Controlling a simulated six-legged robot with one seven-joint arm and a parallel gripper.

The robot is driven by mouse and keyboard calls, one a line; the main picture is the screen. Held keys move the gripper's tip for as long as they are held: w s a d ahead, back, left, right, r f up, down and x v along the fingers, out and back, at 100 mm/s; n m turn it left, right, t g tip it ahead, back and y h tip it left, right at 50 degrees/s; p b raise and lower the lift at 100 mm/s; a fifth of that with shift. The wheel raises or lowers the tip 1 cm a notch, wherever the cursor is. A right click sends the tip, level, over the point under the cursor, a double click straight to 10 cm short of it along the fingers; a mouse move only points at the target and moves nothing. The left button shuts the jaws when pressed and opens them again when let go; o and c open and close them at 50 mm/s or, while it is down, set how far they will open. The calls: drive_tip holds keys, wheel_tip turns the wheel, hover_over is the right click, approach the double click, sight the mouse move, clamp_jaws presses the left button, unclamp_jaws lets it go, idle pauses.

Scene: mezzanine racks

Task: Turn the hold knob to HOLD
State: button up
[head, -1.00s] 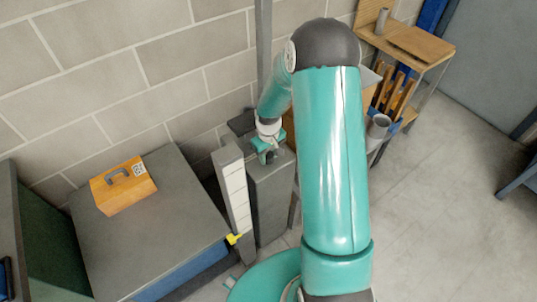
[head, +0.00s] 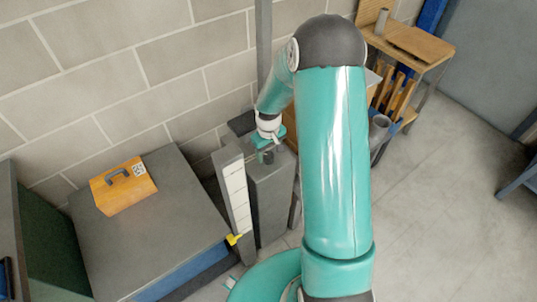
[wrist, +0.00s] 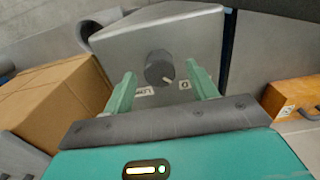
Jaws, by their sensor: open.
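The hold knob (wrist: 158,68) is a dark grey round knob on the face of a grey metal box (wrist: 195,30). A short pale mark on it points to the lower right in the wrist view. Two small white labels lie below it; the left one (wrist: 144,91) is partly readable as "LOW…", the right one (wrist: 184,84) is too small to read surely. My gripper (wrist: 161,72) is open, with one green finger on each side of the knob and gaps visible between. In the head view my gripper (head: 268,138) is at the top of the grey box (head: 270,195), beside the knob (head: 267,157).
A cardboard box (wrist: 55,105) is left of the grey box in the wrist view. An orange case (head: 123,186) sits on a grey-topped bench (head: 150,240). A pale upright strip (head: 235,195) with a yellow marker stands close beside the box. Open floor (head: 440,200) lies right.

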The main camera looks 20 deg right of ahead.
sight(268, 154)
wheel_tip(268, 154, up, 12)
idle(0.3)
idle(0.3)
drive_tip(key=s+a+r+m+t, duration=0.1)
drive_tip(key=s+a+r, duration=0.2)
drive_tip(key=s+r, duration=0.35)
drive_tip(key=s+a+r+t, duration=0.2)
drive_tip(key=s+a+r, duration=0.1)
drive_tip(key=r, duration=0.6)
drive_tip(key=s+a+r+t, duration=0.1)
drive_tip(key=s+a+r, duration=0.1)
drive_tip(key=s, duration=0.4)
drive_tip(key=s+a+r+m+t, duration=0.1)
drive_tip(key=s+a+r, duration=0.1)
drive_tip(key=s+r, duration=0.2)
drive_tip(key=s, duration=0.3)
drive_tip(key=shift+s+a+t, duration=0.2)
drive_tip(key=shift+a+t, duration=0.1)
